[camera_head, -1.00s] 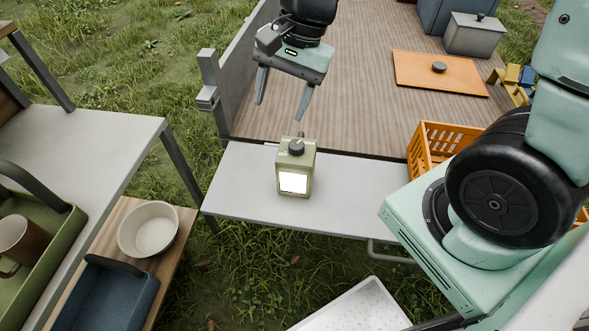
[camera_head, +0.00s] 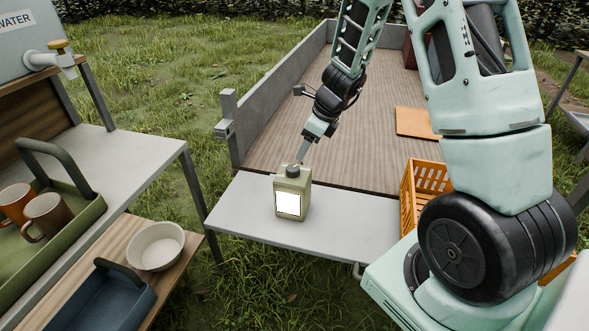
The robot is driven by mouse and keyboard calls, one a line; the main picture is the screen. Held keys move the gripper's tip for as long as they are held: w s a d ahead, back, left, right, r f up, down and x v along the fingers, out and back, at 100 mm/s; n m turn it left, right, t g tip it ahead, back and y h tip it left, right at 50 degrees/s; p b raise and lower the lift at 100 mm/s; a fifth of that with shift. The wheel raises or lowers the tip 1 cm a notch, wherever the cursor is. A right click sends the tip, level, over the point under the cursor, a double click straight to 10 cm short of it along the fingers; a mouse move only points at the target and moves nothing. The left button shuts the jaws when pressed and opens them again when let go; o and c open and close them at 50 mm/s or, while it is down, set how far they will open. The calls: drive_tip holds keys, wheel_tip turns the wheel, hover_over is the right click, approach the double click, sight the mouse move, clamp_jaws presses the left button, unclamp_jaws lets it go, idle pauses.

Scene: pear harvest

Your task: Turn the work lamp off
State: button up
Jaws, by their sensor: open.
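The work lamp (camera_head: 292,193) is a small olive-green box with a bright white lit panel on its front and a dark round knob (camera_head: 292,171) on top. It stands upright on the white table (camera_head: 240,205). My gripper (camera_head: 300,158) is just above the lamp, with its fingers pointing down at the knob. The fingers are seen nearly edge-on. The gripper is open, and I cannot tell whether its fingertips touch the knob.
Behind the table is a wooden trailer bed (camera_head: 300,125) with grey side walls. An orange crate (camera_head: 425,185) stands to the right. At left are a green tray (camera_head: 75,235) with mugs, a white bowl (camera_head: 156,246) and a blue tray (camera_head: 100,300). The table around the lamp is clear.

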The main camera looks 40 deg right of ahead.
sight(293, 168)
drive_tip(key=b+x, duration=0.2)
drive_tip(key=x, duration=0.7)
drive_tip(key=c, duration=1)
